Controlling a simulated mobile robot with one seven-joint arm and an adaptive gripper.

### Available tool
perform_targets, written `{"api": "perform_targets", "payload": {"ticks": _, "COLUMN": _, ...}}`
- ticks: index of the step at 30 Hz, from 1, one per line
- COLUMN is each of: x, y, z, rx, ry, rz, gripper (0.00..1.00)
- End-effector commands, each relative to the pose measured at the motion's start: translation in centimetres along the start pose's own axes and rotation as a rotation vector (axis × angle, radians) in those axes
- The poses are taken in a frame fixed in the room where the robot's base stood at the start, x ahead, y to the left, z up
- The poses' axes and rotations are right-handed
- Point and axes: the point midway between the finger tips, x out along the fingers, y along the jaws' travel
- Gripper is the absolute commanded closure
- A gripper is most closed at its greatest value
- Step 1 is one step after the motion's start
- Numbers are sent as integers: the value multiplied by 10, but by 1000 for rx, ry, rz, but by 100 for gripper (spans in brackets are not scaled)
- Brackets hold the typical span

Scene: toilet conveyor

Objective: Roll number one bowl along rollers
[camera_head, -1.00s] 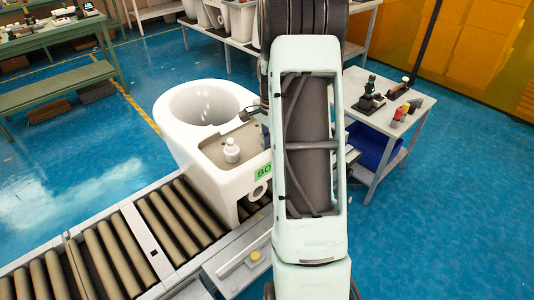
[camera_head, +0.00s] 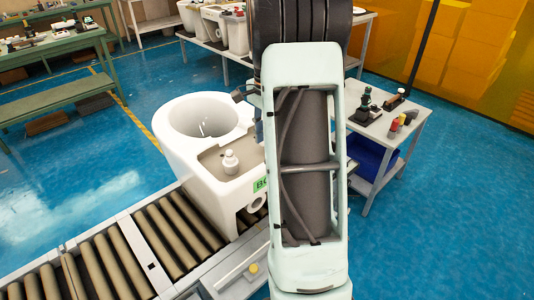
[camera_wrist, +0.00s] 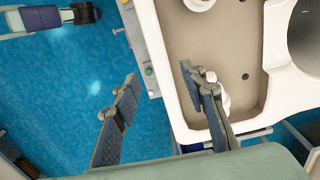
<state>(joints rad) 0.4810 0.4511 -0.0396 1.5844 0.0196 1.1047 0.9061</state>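The number one bowl appears to be the white toilet (camera_head: 175,150), which stands upright at the far end of the rollers (camera_head: 160,235). A green label (camera_head: 260,185) reading "BO…" is partly hidden by my arm. A small white fitting (camera_head: 230,162) stands in its open tank section. In the wrist view, my gripper (camera_wrist: 158,80) is open. Its right finger overlaps the toilet's tank recess (camera_wrist: 218,45), near the white fitting, and its left finger shows over blue floor. The tank wall (camera_wrist: 172,95) runs between them; contact cannot be told. My arm hides most of the gripper in the head view.
A side table (camera_head: 405,135) with tools and a blue bin (camera_head: 370,152) stands to the right. A rack with white tanks (camera_head: 232,30) is behind, and a green workbench (camera_head: 60,105) is at left. A yellow button (camera_head: 253,268) sits beside the conveyor. Blue floor is clear at left.

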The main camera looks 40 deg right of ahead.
Motion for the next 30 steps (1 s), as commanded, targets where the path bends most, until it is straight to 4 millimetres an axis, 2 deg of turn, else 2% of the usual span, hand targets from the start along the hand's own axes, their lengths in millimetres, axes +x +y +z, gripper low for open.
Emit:
{"api": "perform_targets", "payload": {"ticks": 1, "x": -8, "y": -1, "z": -1, "rx": 0, "ry": 2, "rz": -2, "gripper": 61}}
{"api": "perform_targets", "payload": {"ticks": 6, "x": -22, "y": 0, "z": -1, "rx": 0, "ry": 1, "rz": 0, "gripper": 61}}
{"api": "perform_targets", "payload": {"ticks": 18, "x": -24, "y": 3, "z": 0, "rx": 1, "ry": 0, "rz": 1, "gripper": 61}}
{"api": "perform_targets", "payload": {"ticks": 20, "x": -25, "y": 11, "z": -1, "rx": 3, "ry": 1, "rz": 1, "gripper": 61}}
{"api": "perform_targets", "payload": {"ticks": 30, "x": -36, "y": 78, "z": 0, "rx": 4, "ry": 1, "rz": -1, "gripper": 61}}
